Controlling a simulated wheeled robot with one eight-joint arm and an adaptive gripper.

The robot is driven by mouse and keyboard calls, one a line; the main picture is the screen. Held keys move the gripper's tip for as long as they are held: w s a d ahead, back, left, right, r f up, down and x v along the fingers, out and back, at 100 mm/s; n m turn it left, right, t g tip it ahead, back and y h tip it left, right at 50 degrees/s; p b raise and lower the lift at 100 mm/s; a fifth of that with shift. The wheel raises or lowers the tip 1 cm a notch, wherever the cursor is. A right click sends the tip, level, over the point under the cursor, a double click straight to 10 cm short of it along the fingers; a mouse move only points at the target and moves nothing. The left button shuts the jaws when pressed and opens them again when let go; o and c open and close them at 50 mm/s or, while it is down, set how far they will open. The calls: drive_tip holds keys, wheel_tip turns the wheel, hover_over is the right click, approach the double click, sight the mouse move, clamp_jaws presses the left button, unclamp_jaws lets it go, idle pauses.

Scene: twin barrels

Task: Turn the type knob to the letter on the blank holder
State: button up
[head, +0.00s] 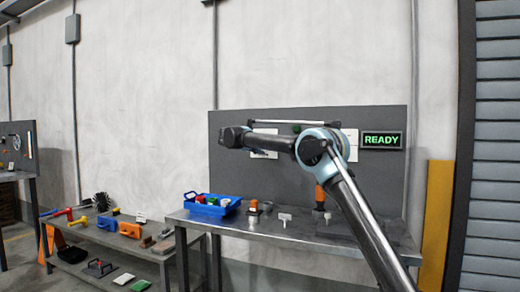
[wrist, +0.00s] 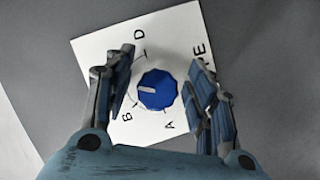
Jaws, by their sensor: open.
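The type knob is a blue ridged dial (wrist: 158,92) on a white plate (wrist: 100,48) in the wrist view. Its white pointer mark points left, between the letter B at lower left and D at upper left. An A stands below the knob, and part of a word ending in E shows at right. My gripper (wrist: 162,70) is open, with one finger on each side of the knob. I cannot tell whether either finger touches it. In the head view my gripper (head: 232,137) is up at the grey board. I cannot identify the blank holder or its letter.
The metal table (head: 240,226) below the board holds a blue tray (head: 212,209) of coloured parts and several small fixtures. A green READY sign (head: 382,140) hangs at the board's right. A low bench (head: 95,238) with loose tools stands at left.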

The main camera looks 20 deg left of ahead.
drive_tip(key=v, duration=1.1)
drive_tip(key=shift+s+a, duration=0.2)
drive_tip(key=shift+s, duration=0.15)
